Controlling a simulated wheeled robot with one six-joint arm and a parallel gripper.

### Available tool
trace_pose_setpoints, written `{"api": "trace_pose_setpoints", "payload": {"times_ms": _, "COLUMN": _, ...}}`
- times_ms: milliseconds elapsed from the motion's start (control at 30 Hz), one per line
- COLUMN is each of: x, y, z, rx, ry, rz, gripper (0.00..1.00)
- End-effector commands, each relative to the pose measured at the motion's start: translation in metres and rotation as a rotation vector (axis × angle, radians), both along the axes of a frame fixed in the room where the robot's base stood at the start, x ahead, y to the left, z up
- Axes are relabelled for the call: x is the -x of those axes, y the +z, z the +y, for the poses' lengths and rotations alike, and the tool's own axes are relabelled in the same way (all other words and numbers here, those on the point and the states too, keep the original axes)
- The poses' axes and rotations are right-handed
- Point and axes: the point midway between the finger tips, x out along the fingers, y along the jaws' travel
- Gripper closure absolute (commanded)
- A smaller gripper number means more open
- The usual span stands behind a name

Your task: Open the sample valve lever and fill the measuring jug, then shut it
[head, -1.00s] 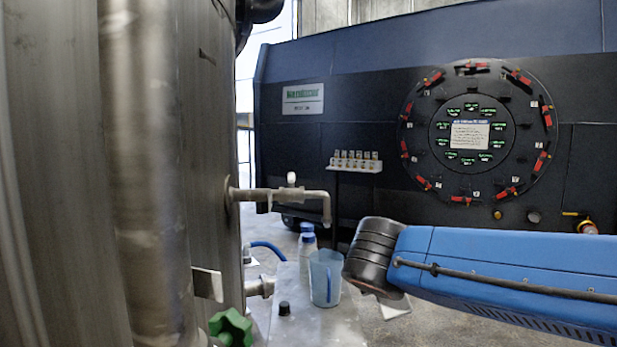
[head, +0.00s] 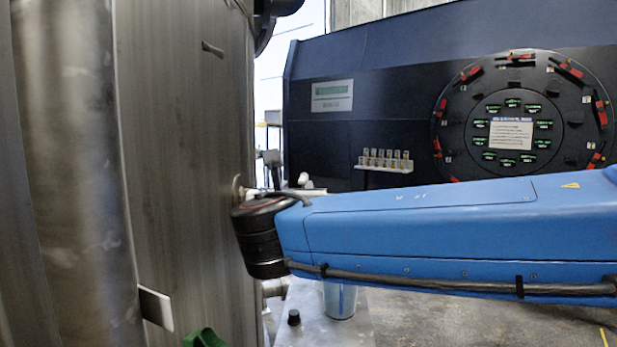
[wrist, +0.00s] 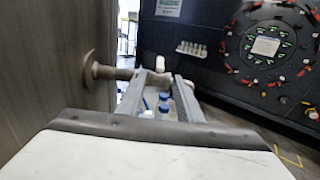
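The sample pipe (wrist: 112,73) sticks out of the grey tank wall, with the pale valve lever (wrist: 160,64) upright on it. The lever also shows as a small pale knob in the head view (head: 303,179). My gripper (wrist: 158,77) is open, its two fingers pointing at the pipe, with the lever just beyond and between the tips. I cannot tell whether they touch. The translucent blue measuring jug (head: 340,299) stands below; my arm hides its upper part and the spout in the head view.
The tank wall (head: 185,150) is close on the left, with a green handle (head: 205,339) low down. A dark compactor with a small shelf of vials (head: 385,161) stands behind. Floor at right is clear.

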Motion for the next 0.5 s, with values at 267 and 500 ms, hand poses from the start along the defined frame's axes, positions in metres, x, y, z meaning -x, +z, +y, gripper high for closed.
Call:
{"api": "trace_pose_setpoints", "payload": {"times_ms": 267, "x": -0.04, "y": -0.001, "z": -0.004, "rx": -0.002, "ry": -0.005, "rz": 0.002, "gripper": 0.67}}
{"api": "trace_pose_setpoints", "payload": {"times_ms": 500, "x": -0.081, "y": -0.002, "z": -0.006, "rx": -0.002, "ry": -0.005, "rz": 0.004, "gripper": 0.67}}
